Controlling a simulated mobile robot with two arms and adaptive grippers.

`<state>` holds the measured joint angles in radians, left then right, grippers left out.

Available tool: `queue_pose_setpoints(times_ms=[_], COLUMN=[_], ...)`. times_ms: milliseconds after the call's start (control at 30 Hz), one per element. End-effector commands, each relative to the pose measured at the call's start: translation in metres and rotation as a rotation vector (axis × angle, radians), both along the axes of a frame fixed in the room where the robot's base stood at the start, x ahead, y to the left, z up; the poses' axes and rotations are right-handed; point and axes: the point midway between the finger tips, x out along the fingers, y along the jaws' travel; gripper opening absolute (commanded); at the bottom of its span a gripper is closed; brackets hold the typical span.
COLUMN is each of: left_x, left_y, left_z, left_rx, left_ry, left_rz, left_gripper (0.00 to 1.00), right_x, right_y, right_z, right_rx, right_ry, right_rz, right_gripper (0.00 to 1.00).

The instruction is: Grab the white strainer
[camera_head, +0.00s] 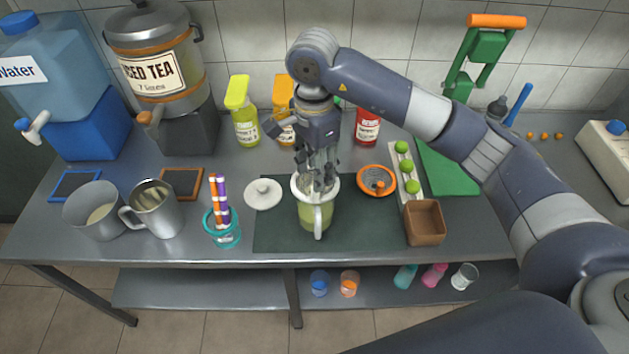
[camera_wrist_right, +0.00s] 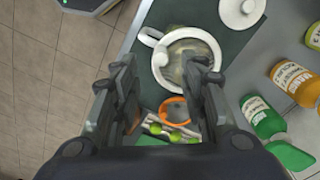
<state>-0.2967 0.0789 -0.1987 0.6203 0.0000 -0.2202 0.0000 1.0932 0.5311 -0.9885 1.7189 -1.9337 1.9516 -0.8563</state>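A round white-rimmed piece with a handle (camera_head: 318,219), seemingly the white strainer, sits at the top of a container of green juice (camera_head: 308,217) on the dark mat. In the right wrist view its white rim (camera_wrist_right: 160,60) lies just beyond the fingers, with the handle to the left. My right gripper (camera_head: 319,180) points down over it from behind, hiding part of its inside. In the wrist view the fingers of the right gripper (camera_wrist_right: 166,72) are wide apart with nothing between them. I cannot tell whether they touch the rim. My left gripper is not in view.
A white lid (camera_head: 263,194) lies left of the container, and an orange strainer (camera_head: 376,180) lies right. A green-fruit tray (camera_head: 407,170) and brown box (camera_head: 425,222) stand farther right. Bottles (camera_head: 244,122) stand behind. A cup with striped sticks (camera_head: 222,229) and metal mugs (camera_head: 157,208) stand left.

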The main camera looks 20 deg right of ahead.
Motion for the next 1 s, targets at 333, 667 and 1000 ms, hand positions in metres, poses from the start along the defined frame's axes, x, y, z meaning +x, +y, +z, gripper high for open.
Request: queue_pose_setpoints(times_ms=[333, 667, 1000], left_x=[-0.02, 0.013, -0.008], left_y=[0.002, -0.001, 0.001], left_z=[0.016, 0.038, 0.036], left_rx=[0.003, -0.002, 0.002], left_ry=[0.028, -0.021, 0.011], left_rz=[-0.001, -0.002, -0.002], left_gripper=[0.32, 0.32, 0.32], right_x=[-0.003, -0.006, -0.005], right_y=[0.0, 0.001, 0.001], right_z=[-0.026, -0.065, -0.069], right_rx=[0.001, 0.003, 0.002], right_ry=[0.004, 0.002, -0.001], right_rz=[-0.001, -0.001, 0.0], right_gripper=[0.4, 0.4, 0.24])
